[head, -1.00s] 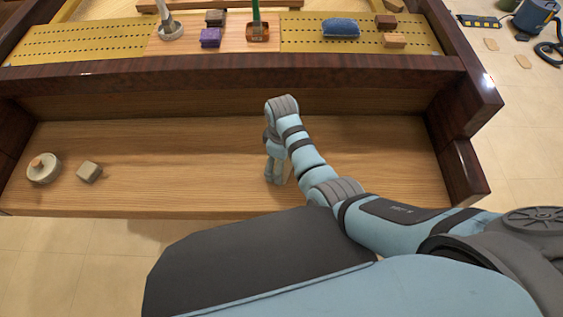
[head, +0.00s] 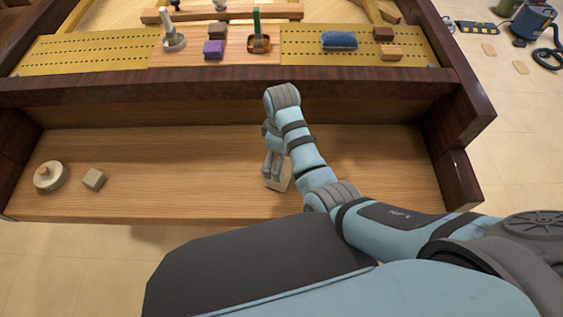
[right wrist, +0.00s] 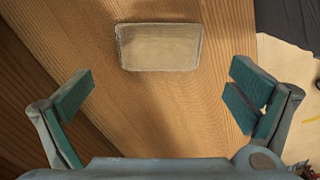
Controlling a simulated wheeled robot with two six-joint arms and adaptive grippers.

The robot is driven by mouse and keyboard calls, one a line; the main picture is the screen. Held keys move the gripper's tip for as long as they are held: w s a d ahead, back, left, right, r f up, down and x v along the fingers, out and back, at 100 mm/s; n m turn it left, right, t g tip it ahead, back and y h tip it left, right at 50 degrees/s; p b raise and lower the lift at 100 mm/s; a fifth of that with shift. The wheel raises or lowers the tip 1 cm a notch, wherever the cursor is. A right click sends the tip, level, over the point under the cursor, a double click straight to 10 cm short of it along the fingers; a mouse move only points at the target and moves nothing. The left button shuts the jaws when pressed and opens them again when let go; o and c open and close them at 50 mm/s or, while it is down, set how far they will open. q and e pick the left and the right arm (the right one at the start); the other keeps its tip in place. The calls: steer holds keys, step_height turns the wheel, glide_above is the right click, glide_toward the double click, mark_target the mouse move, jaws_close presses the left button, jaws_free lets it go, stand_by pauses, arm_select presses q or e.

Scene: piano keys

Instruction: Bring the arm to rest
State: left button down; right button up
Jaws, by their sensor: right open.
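My right gripper (head: 270,170) is above the wooden shelf (head: 170,185) at the front of the piano, pointing down. In the right wrist view the right gripper (right wrist: 162,95) is open, its two teal-padded fingers wide apart and empty. A pale rectangular block (right wrist: 160,47) lies on the wood beyond the fingertips, clear of both fingers. In the head view this block (head: 284,182) shows partly behind the gripper, near the shelf's front. My left gripper is not in view.
A round pale tin (head: 50,178) and a small beige block (head: 94,179) sit at the shelf's left. A dark rail (head: 230,85) runs behind. Beyond it are a purple block (head: 214,50), a blue pad (head: 339,40) and wooden blocks (head: 391,52). The shelf's middle left is bare.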

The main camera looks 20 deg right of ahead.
step_height(320, 180, up, 5)
steer(key=shift+r+p, duration=0.1)
steer(key=shift+p, duration=0.3)
